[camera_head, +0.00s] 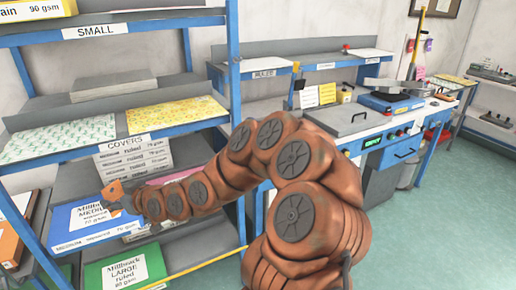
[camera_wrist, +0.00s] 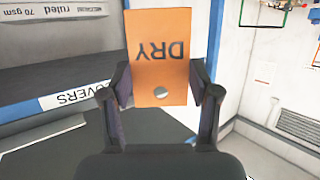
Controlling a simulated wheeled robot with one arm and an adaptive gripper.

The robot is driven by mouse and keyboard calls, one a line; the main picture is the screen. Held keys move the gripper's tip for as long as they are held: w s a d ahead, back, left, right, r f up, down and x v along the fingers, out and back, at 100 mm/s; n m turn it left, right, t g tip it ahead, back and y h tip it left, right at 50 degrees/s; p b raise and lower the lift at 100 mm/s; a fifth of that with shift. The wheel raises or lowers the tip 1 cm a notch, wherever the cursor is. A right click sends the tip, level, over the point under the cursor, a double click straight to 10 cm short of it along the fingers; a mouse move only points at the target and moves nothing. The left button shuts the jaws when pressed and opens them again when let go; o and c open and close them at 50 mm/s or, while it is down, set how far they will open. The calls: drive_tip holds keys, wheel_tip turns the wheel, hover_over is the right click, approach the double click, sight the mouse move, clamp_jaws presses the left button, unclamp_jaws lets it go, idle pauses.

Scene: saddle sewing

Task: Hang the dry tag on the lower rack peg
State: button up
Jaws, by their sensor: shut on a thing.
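The dry tag (camera_wrist: 158,40) is a flat orange card with "DRY" on it, reading upside down in the wrist view. It has a round hole near its edge closest to my gripper. My gripper (camera_wrist: 160,88) is shut on the tag, with one dark finger at each side edge. In the head view the tag (camera_head: 113,188) shows as a small orange patch at the end of my arm, in front of the shelf unit at the left. My gripper there is small and partly hidden. I cannot make out the lower rack peg in either view.
The blue-framed shelf unit (camera_head: 233,70) holds paper stacks and boxes, including a blue-labelled box (camera_head: 85,218) close to the tag. A workbench (camera_head: 345,125) with equipment runs along the back wall. The green floor (camera_head: 450,220) at the right is clear.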

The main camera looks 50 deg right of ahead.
drive_tip(key=s+d+m+h, duration=0.1)
drive_tip(key=d+m+h, duration=0.3)
drive_tip(key=d, duration=1.8)
drive_tip(key=s+d+h, duration=0.2)
drive_tip(key=s+d, duration=0.1)
drive_tip(key=d, duration=0.3)
drive_tip(key=s+d+f+m+h, duration=0.1)
drive_tip(key=s+d+h, duration=0.1)
drive_tip(key=s+d, duration=0.2)
drive_tip(key=s+d+h+p, duration=0.1)
drive_tip(key=s+d, duration=0.3)
drive_tip(key=d, duration=0.6)
drive_tip(key=shift+s+d+f+m+h, duration=0.15)
drive_tip(key=shift+f+m+h, duration=0.2)
drive_tip(key=shift+h, duration=0.35)
drive_tip(key=shift+s, duration=0.1)
drive_tip(key=r+b+x, duration=0.1)
drive_tip(key=x, duration=0.8)
drive_tip(key=shift+w, duration=0.5)
